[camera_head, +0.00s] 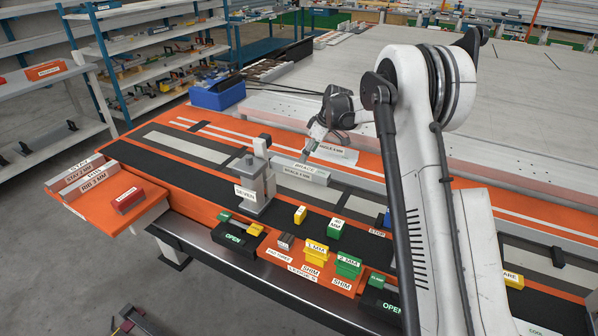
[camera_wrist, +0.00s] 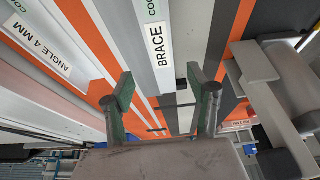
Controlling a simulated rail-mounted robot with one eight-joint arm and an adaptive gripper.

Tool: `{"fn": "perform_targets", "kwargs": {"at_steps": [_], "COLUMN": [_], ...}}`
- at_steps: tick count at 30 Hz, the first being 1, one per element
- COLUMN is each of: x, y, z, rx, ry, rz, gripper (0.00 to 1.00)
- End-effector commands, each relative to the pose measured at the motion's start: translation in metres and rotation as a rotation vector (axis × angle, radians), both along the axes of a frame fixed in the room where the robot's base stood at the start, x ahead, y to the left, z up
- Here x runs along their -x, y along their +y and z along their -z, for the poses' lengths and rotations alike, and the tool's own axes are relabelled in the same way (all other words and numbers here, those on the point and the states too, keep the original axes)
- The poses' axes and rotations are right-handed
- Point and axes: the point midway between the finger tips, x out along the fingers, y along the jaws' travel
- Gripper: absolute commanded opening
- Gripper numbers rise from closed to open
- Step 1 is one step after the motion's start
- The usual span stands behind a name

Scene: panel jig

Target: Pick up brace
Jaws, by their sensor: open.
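The brace (camera_head: 300,172) is a light grey bar with white labels, lying on the jig next to the grey post. In the wrist view the brace (camera_wrist: 141,33) runs down from the top, with its BRACE label readable. My gripper (camera_wrist: 160,78) is open and empty, its two green-padded fingers apart on either side of the brace's line in the picture. In the head view my gripper (camera_head: 312,143) is above and just behind the brace. I cannot tell how much height separates them; the fingertips are small and partly hidden there.
A grey upright post (camera_head: 259,187) stands close left of the brace. An angle piece (camera_head: 336,151) lies behind it. Yellow shim (camera_head: 315,252) and green shim (camera_head: 348,264) blocks sit at the front, near clamps marked OPEN. A blue bin (camera_head: 218,94) stands at the back left.

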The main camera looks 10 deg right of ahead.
Motion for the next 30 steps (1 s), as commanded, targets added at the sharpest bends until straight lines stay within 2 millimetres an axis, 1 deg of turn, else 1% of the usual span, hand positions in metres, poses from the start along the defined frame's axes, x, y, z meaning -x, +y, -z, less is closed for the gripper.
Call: {"fn": "perform_targets", "kwargs": {"at_steps": [1,4,11,14,22,25,30], "x": [-0.002,-0.005,-0.007,-0.010,-0.019,-0.020,-0.020], "y": [0.003,0.006,0.010,0.014,0.027,0.028,0.028], "z": [0.008,0.018,0.027,0.035,0.067,0.071,0.071], "rx": [0.000,0.000,0.000,0.000,0.001,0.000,0.000], "ry": [0.000,0.000,0.000,0.000,-0.001,0.000,0.000], "rz": [-0.001,0.000,0.000,0.000,0.000,0.001,0.001], "gripper": [0.54,0.54,0.54,0.54,0.54,0.54,0.54]}}
